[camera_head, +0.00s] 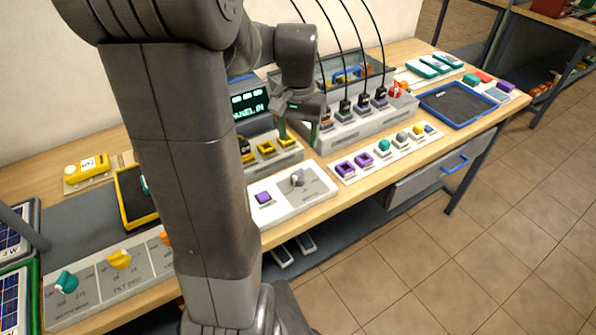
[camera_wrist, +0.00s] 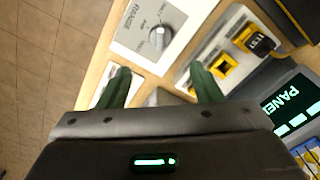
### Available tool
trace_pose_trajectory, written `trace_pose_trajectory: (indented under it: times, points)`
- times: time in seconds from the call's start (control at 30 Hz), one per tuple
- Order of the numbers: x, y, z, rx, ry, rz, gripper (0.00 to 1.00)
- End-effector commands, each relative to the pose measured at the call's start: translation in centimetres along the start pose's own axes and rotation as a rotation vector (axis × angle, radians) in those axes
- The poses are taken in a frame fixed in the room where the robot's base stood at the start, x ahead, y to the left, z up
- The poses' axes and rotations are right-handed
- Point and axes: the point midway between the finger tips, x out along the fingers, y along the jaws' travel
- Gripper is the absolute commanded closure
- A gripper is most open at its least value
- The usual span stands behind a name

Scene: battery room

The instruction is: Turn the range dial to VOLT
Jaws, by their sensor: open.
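The range dial (camera_wrist: 158,37) is a round grey knob on a white panel (camera_wrist: 130,45) lettered RANGE in the wrist view. Its other position labels are too small to read. In the head view the dial (camera_head: 297,179) is on the white panel at the front of the bench, right of a purple switch (camera_head: 263,197). My gripper (camera_wrist: 161,85) is open, its two green fingers apart and not touching the dial, which lies beyond the fingertips. In the head view my gripper (camera_head: 284,132) hangs above the yellow-socket unit, behind the dial panel.
A unit with yellow sockets (camera_head: 266,148) and a lit display (camera_head: 250,103) stand behind the panel. To the right are a strip of coloured knobs (camera_head: 384,146), a cabled unit (camera_head: 360,125) and a blue-rimmed tray (camera_head: 458,104). My arm hides part of the bench.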

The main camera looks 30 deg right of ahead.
Motion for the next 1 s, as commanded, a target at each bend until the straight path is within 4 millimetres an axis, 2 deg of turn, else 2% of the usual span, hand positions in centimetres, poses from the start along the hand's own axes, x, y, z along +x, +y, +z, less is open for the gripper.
trace_pose_trajectory:
  times: [0.53,0.73,1.0]
  points:
    - [10.6,0.0,0.1,-0.004,-0.005,0.001,0.41]
    - [12.6,0.0,0.0,-0.004,-0.002,0.001,0.41]
    - [13.1,0.0,0.0,-0.004,0.000,0.000,0.41]
